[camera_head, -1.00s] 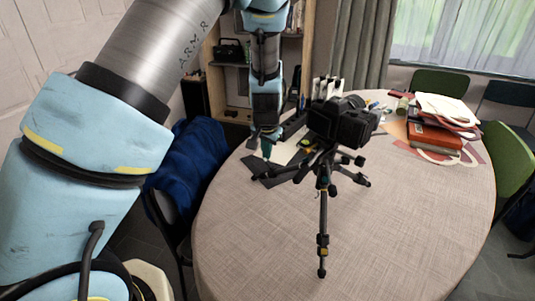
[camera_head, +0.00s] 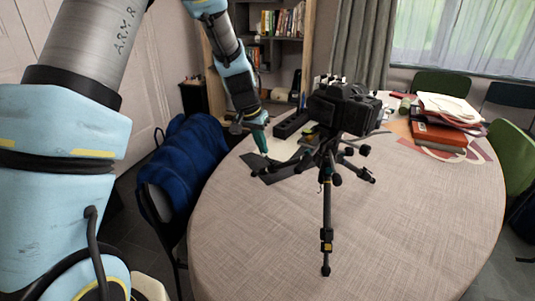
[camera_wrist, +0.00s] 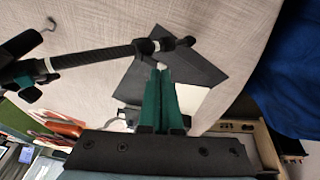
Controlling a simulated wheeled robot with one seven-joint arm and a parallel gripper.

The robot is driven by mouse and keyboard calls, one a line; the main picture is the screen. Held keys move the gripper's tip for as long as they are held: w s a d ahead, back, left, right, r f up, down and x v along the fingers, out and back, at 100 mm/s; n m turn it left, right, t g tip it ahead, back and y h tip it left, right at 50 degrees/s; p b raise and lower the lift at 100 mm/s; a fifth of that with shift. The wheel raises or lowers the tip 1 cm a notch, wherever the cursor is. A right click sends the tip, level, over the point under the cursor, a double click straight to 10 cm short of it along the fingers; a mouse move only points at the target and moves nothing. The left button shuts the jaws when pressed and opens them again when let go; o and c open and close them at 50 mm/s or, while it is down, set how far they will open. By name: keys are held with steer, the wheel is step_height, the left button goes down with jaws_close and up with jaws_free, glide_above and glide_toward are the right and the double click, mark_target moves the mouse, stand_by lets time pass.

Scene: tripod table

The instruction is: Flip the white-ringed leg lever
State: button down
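A black camera (camera_head: 342,108) stands on a black tripod (camera_head: 326,200) on the table, its legs spread. One leg reaches left toward my gripper (camera_head: 265,150); this leg also crosses the wrist view (camera_wrist: 95,58), with a black clamp (camera_wrist: 147,46) near its far end. My gripper's green fingers (camera_wrist: 160,67) lie side by side and look shut, tips just beside that clamp. A small pale patch shows at the fingertips; I cannot tell whether it is the lever's white ring. Contact between fingertips and lever is not clear.
The round cloth-covered table (camera_head: 400,230) is clear at the front. Dark flat sheets (camera_head: 275,172) lie under the left leg. A red book stack (camera_head: 438,135) sits at the back right. A chair with a blue jacket (camera_head: 185,165) stands close on the left.

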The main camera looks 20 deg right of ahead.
steer(key=shift+w+a+f+g+h+b, duration=0.35)
steer(key=shift+w+f+g+h+b, duration=0.25)
steer(key=shift+g+b, duration=0.45)
steer(key=f+g+h+b, duration=0.1)
steer(key=g, duration=0.1)
steer(key=w+f+n+g+h+b, duration=0.1)
steer(key=a+f+g+h+b, duration=0.1)
steer(key=g+h, duration=0.1)
steer(key=shift+w+f+n+g+b, duration=0.2)
steer(key=shift+n+g+b, duration=0.1)
steer(key=shift+g+b, duration=0.05)
steer(key=shift+d+r, duration=0.1)
steer(key=shift+r, duration=0.1)
steer(key=shift+s, duration=0.1)
steer(key=shift+s+d+r, duration=0.15)
steer(key=shift+s+d, duration=0.25)
steer(key=shift+s, duration=0.25)
